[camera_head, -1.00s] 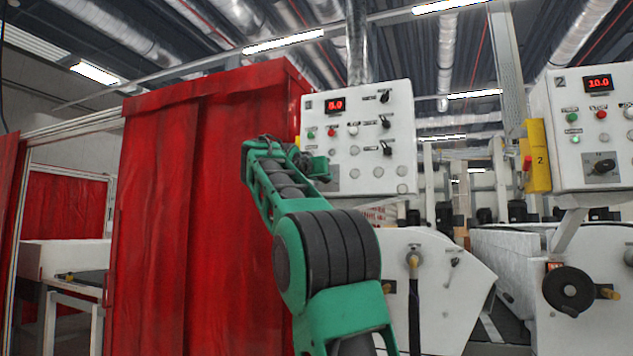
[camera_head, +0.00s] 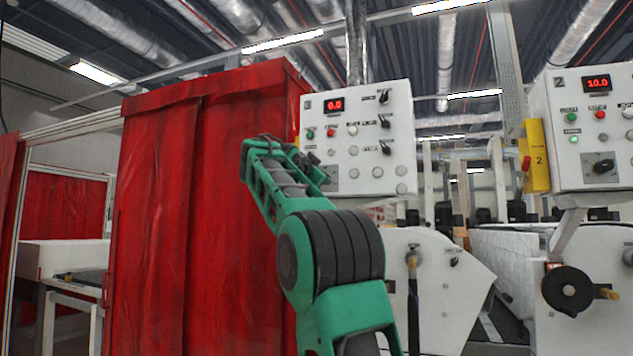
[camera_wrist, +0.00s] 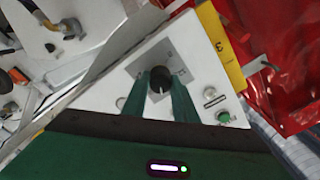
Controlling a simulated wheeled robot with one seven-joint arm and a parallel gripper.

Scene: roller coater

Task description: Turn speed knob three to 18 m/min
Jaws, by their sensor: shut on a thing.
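The speed knob (camera_wrist: 160,79) is a round black knob on a grey plate (camera_wrist: 184,58) in the wrist view. The two green fingers of my gripper (camera_wrist: 167,95) stand on either side of it and are shut on it. In the head view my gripper (camera_head: 314,160) reaches the lower left of the white control panel (camera_head: 356,98) and hides the knob there. The panel's red display (camera_head: 334,105) seems to read 6.0, but the digits are small.
A green button (camera_wrist: 224,116) sits near the fingers in the wrist view. A red curtain (camera_head: 205,220) hangs close to my arm's left.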

